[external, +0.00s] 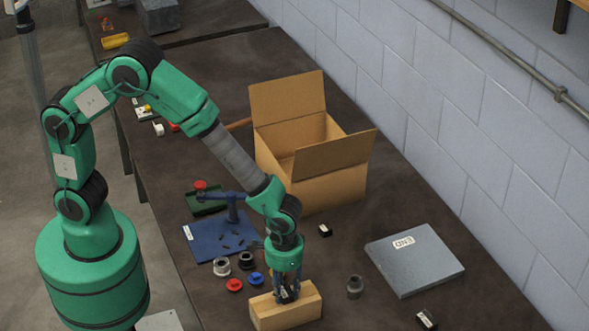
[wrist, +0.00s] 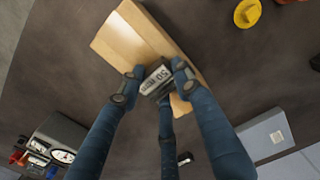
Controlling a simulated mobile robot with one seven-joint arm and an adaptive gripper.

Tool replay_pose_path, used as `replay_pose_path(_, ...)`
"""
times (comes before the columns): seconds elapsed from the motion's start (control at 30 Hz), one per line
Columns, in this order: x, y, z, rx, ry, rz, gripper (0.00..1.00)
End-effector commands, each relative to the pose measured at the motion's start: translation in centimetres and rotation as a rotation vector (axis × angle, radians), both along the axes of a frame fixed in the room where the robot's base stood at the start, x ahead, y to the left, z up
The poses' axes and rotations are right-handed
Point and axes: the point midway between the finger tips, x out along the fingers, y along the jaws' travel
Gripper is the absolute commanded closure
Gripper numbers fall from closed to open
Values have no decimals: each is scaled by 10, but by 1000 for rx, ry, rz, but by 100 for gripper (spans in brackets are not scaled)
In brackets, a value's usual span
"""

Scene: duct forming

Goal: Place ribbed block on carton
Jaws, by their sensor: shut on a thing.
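My gripper (external: 287,293) points down at the front of the table, over a tan block-like box (external: 292,312). In the wrist view my gripper (wrist: 157,76) is shut on a small dark grey block with a pale label (wrist: 155,80), likely the ribbed block; its ribs are not clear. The tan box (wrist: 130,38) lies just beyond the fingertips; I cannot tell whether the held block touches it. An open cardboard carton (external: 335,190) stands behind, flaps up, apart from my gripper.
A grey slab (external: 415,262) lies at the right, with a dark grey cylinder (external: 355,287) left of it. A blue board with a post (external: 215,238) and several small round parts lie left of my gripper. A pale block wall (external: 480,130) bounds the table's right side.

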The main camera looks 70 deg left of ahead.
Motion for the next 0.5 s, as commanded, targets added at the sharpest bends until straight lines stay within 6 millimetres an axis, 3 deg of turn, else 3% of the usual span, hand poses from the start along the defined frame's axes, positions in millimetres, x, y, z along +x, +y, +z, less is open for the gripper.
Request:
replay_pose_path(0.47, 0, 0, -5, -1, -1, 0, 100)
replay_pose_path(0.5, 0, 0, -5, 0, 0, 0, 63)
